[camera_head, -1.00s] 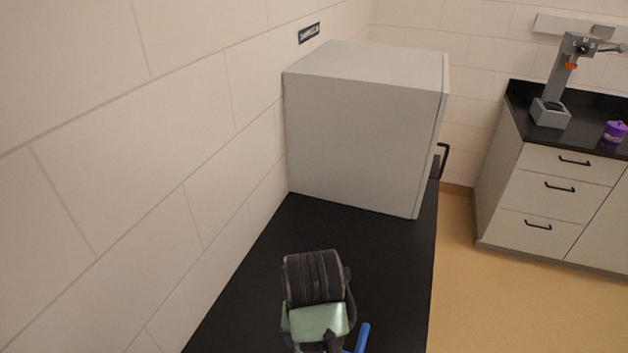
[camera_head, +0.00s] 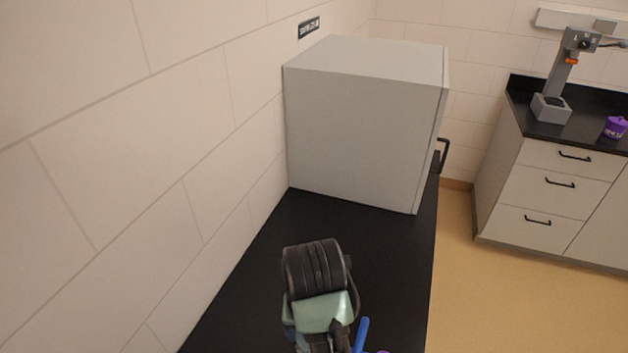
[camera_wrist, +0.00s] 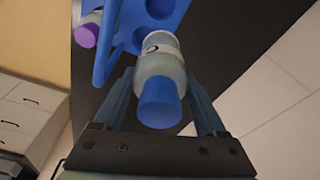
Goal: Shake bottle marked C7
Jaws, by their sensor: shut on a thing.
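In the wrist view, my gripper (camera_wrist: 160,92) is shut on a pale bottle with a blue cap (camera_wrist: 160,100). The bottle body (camera_wrist: 160,66) lies between the two fingers, cap end towards the camera. A dark mark shows on the bottle, but I cannot read it. A blue rack (camera_wrist: 108,38) with round holes is just beyond the bottle. Whether the bottle is clear of the rack I cannot tell. In the head view, my wrist covers the bottle; only the rack's blue edge (camera_head: 361,335) shows beside it.
A second bottle with a purple cap (camera_wrist: 86,35) stands at the rack's left side. A grey cabinet (camera_head: 360,130) stands on the black counter (camera_head: 385,245) against the left wall. Counter between my wrist and the cabinet is clear. A grey stand (camera_head: 552,108) and purple item (camera_head: 615,127) are on the far counter.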

